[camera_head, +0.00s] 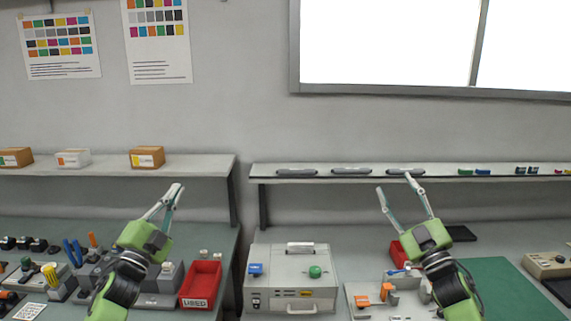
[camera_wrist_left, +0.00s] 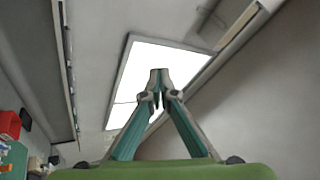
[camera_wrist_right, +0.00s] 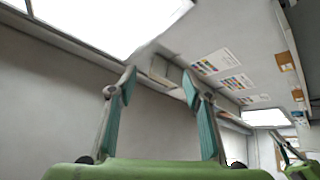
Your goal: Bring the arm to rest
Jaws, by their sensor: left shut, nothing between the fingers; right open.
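My left gripper (camera_head: 171,195) is raised above the left bench in the head view, fingers pointing up. In the left wrist view its fingertips (camera_wrist_left: 160,78) meet, with nothing between them. My right gripper (camera_head: 399,182) is raised above the right bench in the head view, fingers pointing up and spread. In the right wrist view its fingertips (camera_wrist_right: 160,82) stand wide apart and empty. Both grippers are clear of the benches and shelves.
A grey machine with a green knob (camera_head: 290,280) stands between the arms. A red bin (camera_head: 201,284) sits right of the left arm. Shelves (camera_head: 200,165) run along the wall behind. A green mat (camera_head: 500,285) lies at right. The air around both grippers is free.

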